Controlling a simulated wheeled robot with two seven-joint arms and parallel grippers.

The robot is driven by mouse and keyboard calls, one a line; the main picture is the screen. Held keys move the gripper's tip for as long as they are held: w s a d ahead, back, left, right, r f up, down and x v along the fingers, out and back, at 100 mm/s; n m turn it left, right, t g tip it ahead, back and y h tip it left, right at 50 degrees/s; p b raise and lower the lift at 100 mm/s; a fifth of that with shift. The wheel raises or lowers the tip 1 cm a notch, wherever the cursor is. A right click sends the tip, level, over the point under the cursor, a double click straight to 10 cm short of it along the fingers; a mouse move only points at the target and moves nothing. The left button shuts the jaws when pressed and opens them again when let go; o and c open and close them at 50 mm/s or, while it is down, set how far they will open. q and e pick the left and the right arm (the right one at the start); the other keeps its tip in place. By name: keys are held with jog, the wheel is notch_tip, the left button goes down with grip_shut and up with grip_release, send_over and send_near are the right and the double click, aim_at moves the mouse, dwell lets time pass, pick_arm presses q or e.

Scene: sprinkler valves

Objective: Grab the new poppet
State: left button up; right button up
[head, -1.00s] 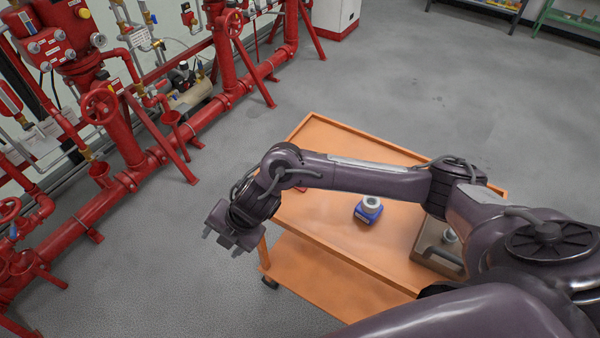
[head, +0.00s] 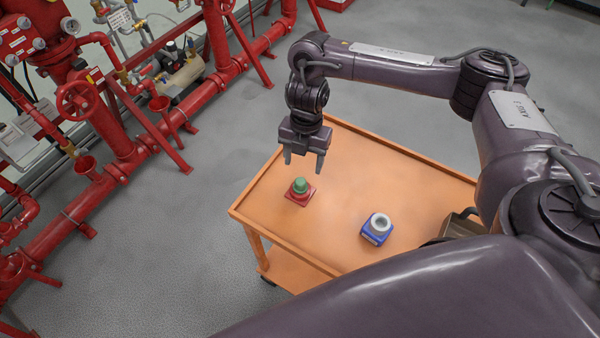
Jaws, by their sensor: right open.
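Two small parts stand on the orange cart (head: 340,155). One is a green rounded piece (head: 300,183) upright on a red square base (head: 293,199) near the cart's left side. The other is a light grey ring-shaped piece (head: 381,220) on a blue square base (head: 373,237), further right and nearer to me. No readable label shows which is the new poppet. My right gripper (head: 304,164) is open and empty, pointing down, and appears above and slightly behind the green piece. It appears apart from it. My left gripper is not in view.
A brownish case (head: 459,224) sits at the cart's right, partly hidden by my arm. The cart has a raised rim (head: 265,178) and a lower shelf (head: 290,270). Red pipework (head: 120,150) stands on the left. Grey floor lies between.

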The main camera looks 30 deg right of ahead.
aim_at(300, 180)
jog(key=f, duration=0.1)
jog(key=s+a+f, duration=0.1)
jog(key=f, duration=0.1)
jog(key=shift+s+a+f, duration=0.25)
jog(key=shift+f, duration=0.1)
notch_tip(300, 180, down, 2)
jog(key=shift+f+b, duration=0.2)
jog(key=shift+b, duration=0.35)
jog(key=shift+f, duration=0.2)
jog(key=shift+a, duration=0.1)
jog(key=c, duration=1.1)
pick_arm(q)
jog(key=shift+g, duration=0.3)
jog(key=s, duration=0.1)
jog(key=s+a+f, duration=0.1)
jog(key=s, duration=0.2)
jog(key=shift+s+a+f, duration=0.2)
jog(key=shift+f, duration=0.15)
pick_arm(e)
jog(key=shift+o, duration=0.2)
jog(key=shift+r, duration=0.15)
